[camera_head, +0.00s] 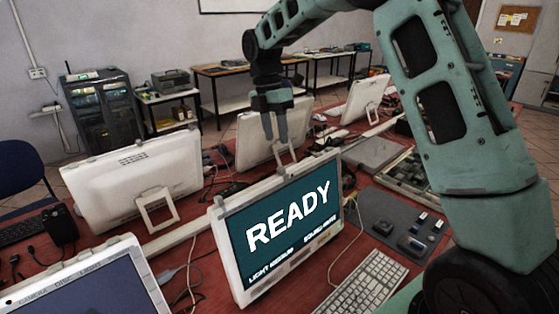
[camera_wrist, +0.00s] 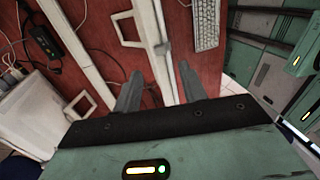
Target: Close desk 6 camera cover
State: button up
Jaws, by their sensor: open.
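A white monitor (camera_head: 222,245) with a lit teal screen reading "READY" stands in the middle of the head view. A small pale tab (camera_head: 222,200) sits on its top edge near the left corner. My gripper (camera_head: 275,140) is open and empty, pointing down above and behind the monitor's top edge. In the wrist view my gripper (camera_wrist: 160,72) has its fingers spread around the line of a narrow white edge, on which a small grey tab (camera_wrist: 162,47) sits. I cannot tell which tab is the camera cover. No desk number is readable.
Other white monitors stand at left (camera_head: 130,180), behind (camera_head: 250,145) and front left (camera_head: 85,285). Cables run over the red table (camera_head: 205,265). A keyboard (camera_head: 365,285) and a dark mat (camera_head: 385,220) lie at right. My arm hides part of the right side.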

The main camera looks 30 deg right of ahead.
aim_at(281, 167)
jog(key=p+x, duration=0.1)
jog(key=x, duration=0.7)
jog(key=shift+f, duration=0.3)
